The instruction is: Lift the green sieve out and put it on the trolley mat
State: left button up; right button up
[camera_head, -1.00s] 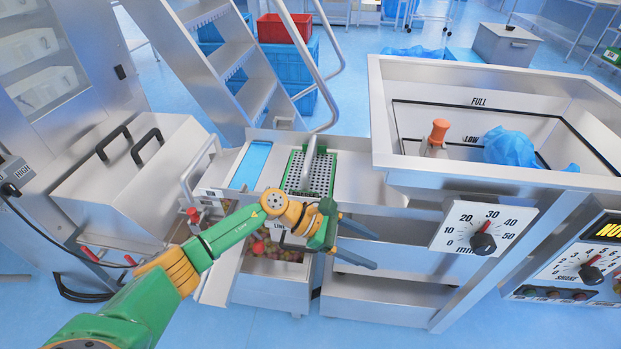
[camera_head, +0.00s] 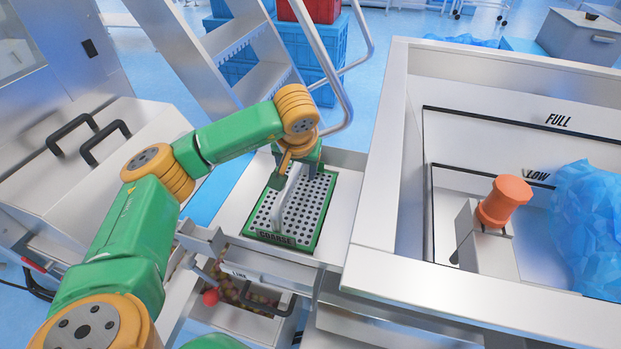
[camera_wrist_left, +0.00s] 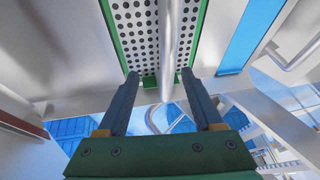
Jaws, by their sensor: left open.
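The green sieve (camera_head: 314,222) is a perforated metal plate in a green frame marked COARSE, seated in a steel tray. A thin upright metal handle (camera_head: 283,205) rises along its middle. My left gripper (camera_head: 308,177) is over the sieve's far end. In the left wrist view the sieve (camera_wrist_left: 133,35) lies ahead of the open fingers (camera_wrist_left: 163,100), and its handle (camera_wrist_left: 170,45) runs between their lines; no contact shows. A flat blue strip (camera_head: 213,197), possibly a mat, lies left of the sieve; I cannot tell whether it is the trolley mat. My right gripper is out of view.
A steel basin (camera_head: 385,245) with an orange-topped fitting (camera_head: 503,202) and blue film (camera_head: 590,225) stands close on the right. A ladder with a curved rail (camera_head: 330,75) rises behind. A bin of small pieces (camera_head: 245,295) is below in front.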

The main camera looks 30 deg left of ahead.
aim_at(292, 176)
pick_arm(q)
jog(key=shift+w+a+f, duration=0.15)
jog(key=shift+f, duration=0.1)
jog(key=x, duration=0.3)
jog(key=a+x, duration=0.1)
jog(key=x, duration=0.1)
jog(key=shift+s+f, duration=0.1)
jog(key=shift+s, duration=0.15)
jog(key=shift+w+a+f, duration=0.1)
jog(key=shift+w+f, duration=0.1)
jog(key=shift+f, duration=0.05)
jog(key=shift+r, duration=0.1)
grip_shut()
dwell(0.6)
